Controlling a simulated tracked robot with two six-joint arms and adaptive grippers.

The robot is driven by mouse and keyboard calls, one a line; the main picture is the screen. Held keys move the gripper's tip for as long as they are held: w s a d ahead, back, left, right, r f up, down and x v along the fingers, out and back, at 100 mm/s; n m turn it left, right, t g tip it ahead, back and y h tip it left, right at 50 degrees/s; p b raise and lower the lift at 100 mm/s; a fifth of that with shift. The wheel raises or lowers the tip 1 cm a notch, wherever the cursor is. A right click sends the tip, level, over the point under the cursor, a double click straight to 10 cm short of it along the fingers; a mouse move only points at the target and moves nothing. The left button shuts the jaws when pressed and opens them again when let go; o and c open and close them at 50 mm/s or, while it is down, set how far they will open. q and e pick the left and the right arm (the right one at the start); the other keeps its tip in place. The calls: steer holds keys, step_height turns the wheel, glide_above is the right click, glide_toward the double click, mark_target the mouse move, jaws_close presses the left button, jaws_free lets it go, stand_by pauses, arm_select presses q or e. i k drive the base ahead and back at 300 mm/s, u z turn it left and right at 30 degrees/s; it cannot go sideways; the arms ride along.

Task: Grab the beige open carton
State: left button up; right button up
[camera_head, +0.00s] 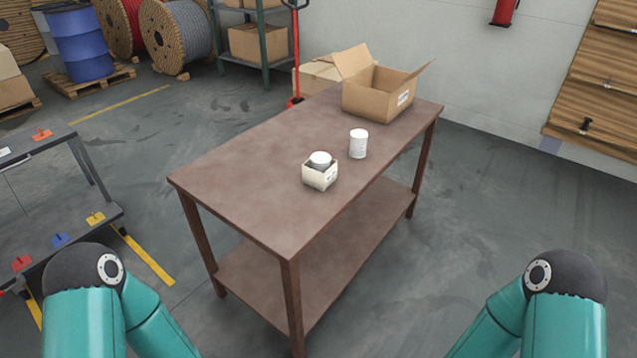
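A small beige open carton (319,179) stands upright on the brown table, near the middle of its right long edge. A white round can or lid (320,159) shows in its open top. A larger tan cardboard box (377,95) with raised flaps stands open at the table's far end; its inside is mostly hidden. My two teal arms show at the bottom left and bottom right corners, well apart from the table items. Both grippers are out of the picture.
A white can (358,143) stands on the table just behind and right of the small carton. The brown table (235,185) has a lower shelf and is clear on its near left part. A grey rack (70,205) stands at left. The floor at right is free.

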mark_target(316, 179)
steer(key=z, duration=1.4)
steer(key=i, duration=2.35)
steer(key=u, duration=1.7)
steer(key=i, duration=0.2)
steer(key=u, duration=1.45)
steer(key=k, duration=0.15)
steer(key=u, duration=0.4)
